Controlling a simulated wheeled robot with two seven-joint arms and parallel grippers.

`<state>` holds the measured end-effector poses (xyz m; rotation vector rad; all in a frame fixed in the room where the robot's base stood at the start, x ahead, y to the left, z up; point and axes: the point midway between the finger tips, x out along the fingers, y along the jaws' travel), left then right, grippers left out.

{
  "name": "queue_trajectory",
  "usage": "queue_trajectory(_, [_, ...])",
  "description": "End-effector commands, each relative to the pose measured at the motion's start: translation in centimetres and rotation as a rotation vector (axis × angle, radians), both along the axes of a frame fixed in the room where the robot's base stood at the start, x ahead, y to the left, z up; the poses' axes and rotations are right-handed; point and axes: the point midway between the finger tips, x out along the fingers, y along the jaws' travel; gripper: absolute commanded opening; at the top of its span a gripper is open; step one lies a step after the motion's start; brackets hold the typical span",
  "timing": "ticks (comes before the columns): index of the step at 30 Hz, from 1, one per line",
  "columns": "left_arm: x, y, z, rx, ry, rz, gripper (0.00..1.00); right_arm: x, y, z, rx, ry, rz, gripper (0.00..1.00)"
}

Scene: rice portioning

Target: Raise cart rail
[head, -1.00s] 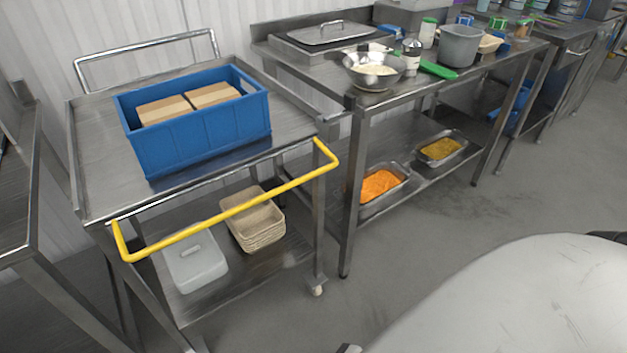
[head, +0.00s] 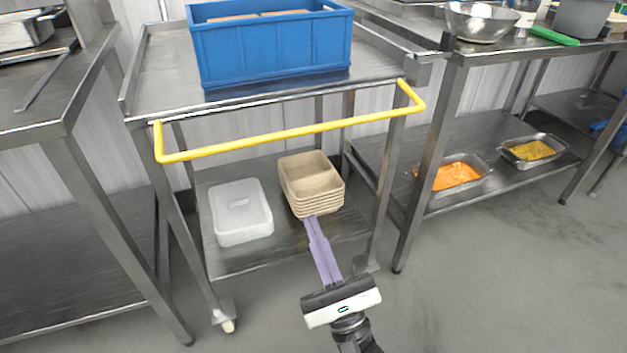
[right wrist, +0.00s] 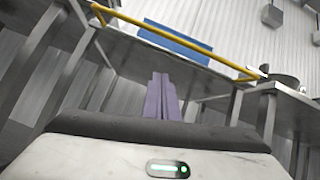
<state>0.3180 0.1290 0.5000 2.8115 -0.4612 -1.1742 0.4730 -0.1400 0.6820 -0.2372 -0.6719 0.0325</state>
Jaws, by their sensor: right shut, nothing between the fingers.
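The cart's yellow rail (head: 290,133) runs across the front of the steel cart (head: 150,75), below the level of its top. The rail also shows in the right wrist view (right wrist: 180,48), above and beyond the fingers. My right gripper (head: 312,222) is shut and empty, its purple fingers together. It is below the rail and in front of the cart, apart from the rail; in the head view its tips overlap the lower edge of the tray stack. The fingers also show in the right wrist view (right wrist: 161,80). My left gripper is not in view.
A blue crate (head: 275,52) sits on the cart top. Steel tables stand close on the left (head: 60,105) and right (head: 440,100). Floor in front is open.

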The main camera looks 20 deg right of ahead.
Motion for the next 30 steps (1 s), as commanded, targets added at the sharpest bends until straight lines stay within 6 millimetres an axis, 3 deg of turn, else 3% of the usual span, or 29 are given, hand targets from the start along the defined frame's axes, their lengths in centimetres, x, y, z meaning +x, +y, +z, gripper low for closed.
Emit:
queue_trajectory(1, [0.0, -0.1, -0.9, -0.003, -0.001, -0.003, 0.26, 0.1, -0.8, -0.5, 0.074, -0.029, 0.028, 0.00])
queue_trajectory(4, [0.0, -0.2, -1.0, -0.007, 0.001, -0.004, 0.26, 0.1, -1.9, -0.3, 0.179, -0.065, 0.070, 0.00])
queue_trajectory(10, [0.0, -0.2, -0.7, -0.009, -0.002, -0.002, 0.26, 1.0, -2.4, 1.1, 0.236, -0.088, 0.093, 0.00])
queue_trajectory(23, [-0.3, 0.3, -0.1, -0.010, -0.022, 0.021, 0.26, 7.3, -2.1, 7.3, 0.230, -0.089, 0.092, 0.00])
queue_trajectory(30, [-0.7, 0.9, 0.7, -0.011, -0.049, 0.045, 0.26, 7.3, -2.1, 10.4, 0.231, -0.085, 0.093, 0.00])
